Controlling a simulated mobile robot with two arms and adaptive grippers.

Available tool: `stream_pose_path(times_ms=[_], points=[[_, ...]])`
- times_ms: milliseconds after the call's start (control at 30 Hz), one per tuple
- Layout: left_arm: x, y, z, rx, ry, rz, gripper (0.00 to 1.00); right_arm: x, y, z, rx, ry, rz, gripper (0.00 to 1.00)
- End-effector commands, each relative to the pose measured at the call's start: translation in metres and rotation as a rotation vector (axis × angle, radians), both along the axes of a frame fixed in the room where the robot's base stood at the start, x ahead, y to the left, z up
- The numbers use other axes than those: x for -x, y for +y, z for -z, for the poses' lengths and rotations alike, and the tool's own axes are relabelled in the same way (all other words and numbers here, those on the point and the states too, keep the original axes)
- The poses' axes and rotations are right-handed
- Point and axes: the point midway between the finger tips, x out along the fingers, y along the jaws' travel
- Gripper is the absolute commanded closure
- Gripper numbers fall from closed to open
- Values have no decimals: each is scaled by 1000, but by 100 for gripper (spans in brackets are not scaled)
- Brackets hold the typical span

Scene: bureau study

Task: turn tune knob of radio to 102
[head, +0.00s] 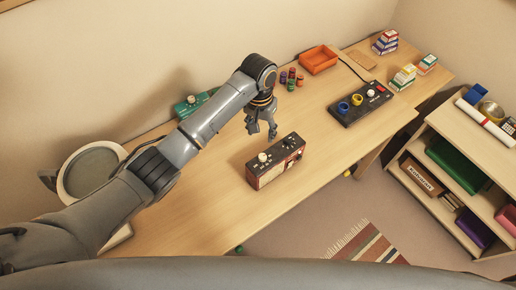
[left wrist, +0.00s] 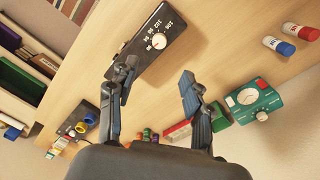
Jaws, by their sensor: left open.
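The radio (head: 275,162) is a dark box with a reddish front, standing on the wooden desk. Its pale tune knob (head: 262,157) sits on top near the left end. In the left wrist view the radio's black top (left wrist: 133,50) carries the white knob (left wrist: 157,41) with printed numbers beside it, too small to read surely. My left gripper (head: 262,132) is open and empty, above the desk just behind the radio. In the left wrist view its spread fingers (left wrist: 158,75) are apart from the knob, and the left finger overlaps the radio's edge. My right gripper is out of view.
A green device (head: 190,105) stands at the back of the desk, partly behind my arm. Several small coloured cylinders (head: 290,78), an orange tray (head: 319,60) and a black control box (head: 360,104) are farther right. Desk left and right of the radio is clear.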

Motion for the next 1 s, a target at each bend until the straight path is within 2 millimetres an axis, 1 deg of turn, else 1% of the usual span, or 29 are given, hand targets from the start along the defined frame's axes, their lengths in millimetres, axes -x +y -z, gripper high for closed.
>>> stream_pose_path(times_ms=[33, 133, 200, 267, 300, 400, 533, 633, 767, 1000], points=[[1, 0, 7, -2, 4, -1, 50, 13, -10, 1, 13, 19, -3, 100], [2, 0, 24, -3, 4, -1, 50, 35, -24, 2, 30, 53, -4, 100], [2, 0, 39, -3, 4, -1, 50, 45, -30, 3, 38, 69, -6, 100], [2, 0, 52, -3, 4, -1, 50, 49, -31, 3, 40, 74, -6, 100], [2, -1, 68, -3, 2, -1, 50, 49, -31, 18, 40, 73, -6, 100], [2, -2, 89, -1, 0, 1, 50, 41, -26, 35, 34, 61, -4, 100], [2, -2, 106, 0, -1, 1, 50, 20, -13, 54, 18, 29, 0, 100], [2, -3, 117, 0, -1, 0, 50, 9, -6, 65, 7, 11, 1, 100], [2, -3, 127, -1, -2, 0, 50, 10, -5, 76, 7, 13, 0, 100], [2, -3, 132, 0, -1, 0, 50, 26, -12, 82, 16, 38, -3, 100]])
